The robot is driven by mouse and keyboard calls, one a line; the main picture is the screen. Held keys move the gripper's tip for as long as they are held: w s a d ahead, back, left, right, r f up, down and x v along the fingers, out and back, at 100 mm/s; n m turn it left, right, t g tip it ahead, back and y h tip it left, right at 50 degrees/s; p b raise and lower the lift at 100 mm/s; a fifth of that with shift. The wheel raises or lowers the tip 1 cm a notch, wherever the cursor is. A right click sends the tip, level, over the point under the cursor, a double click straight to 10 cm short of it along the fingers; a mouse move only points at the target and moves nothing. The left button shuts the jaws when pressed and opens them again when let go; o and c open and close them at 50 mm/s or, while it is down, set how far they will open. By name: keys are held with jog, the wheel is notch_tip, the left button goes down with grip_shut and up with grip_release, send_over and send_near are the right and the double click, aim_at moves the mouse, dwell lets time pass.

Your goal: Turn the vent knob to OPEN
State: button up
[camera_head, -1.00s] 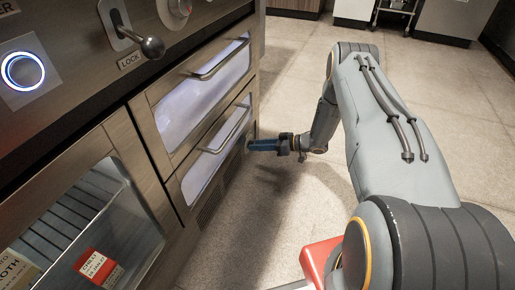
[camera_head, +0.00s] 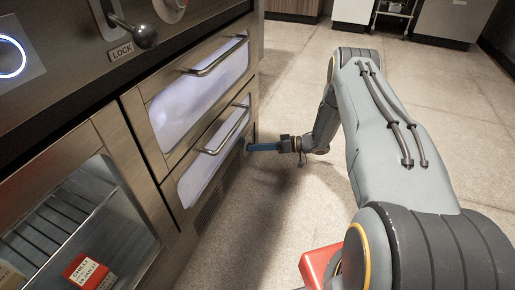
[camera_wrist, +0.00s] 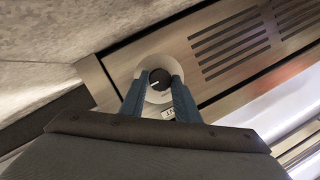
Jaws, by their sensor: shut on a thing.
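The vent knob (camera_wrist: 160,77) is a small dark round knob with a white mark, set on a pale round plate (camera_wrist: 148,66) on the lower metal panel. The mark points left and slightly down in the wrist view. My gripper (camera_wrist: 160,84) has its two blue fingers on either side of the knob and is shut on it. In the head view my gripper (camera_head: 250,147) reaches the cabinet's low far corner, where the knob is barely visible.
Vent slots (camera_wrist: 229,43) lie beside the knob. Two drawers with bar handles (camera_head: 228,132) are just above and left of my gripper. A glass-fronted compartment (camera_head: 75,225) holds a red box (camera_head: 88,271). Open floor (camera_head: 290,85) lies to the right.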

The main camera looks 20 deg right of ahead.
jog(key=o, duration=1)
jog(key=shift+o, duration=0.2)
jog(key=p+v, duration=0.3)
jog(key=v, duration=0.4)
jog(key=shift+d, duration=0.35)
jog(key=shift+s+r, duration=0.1)
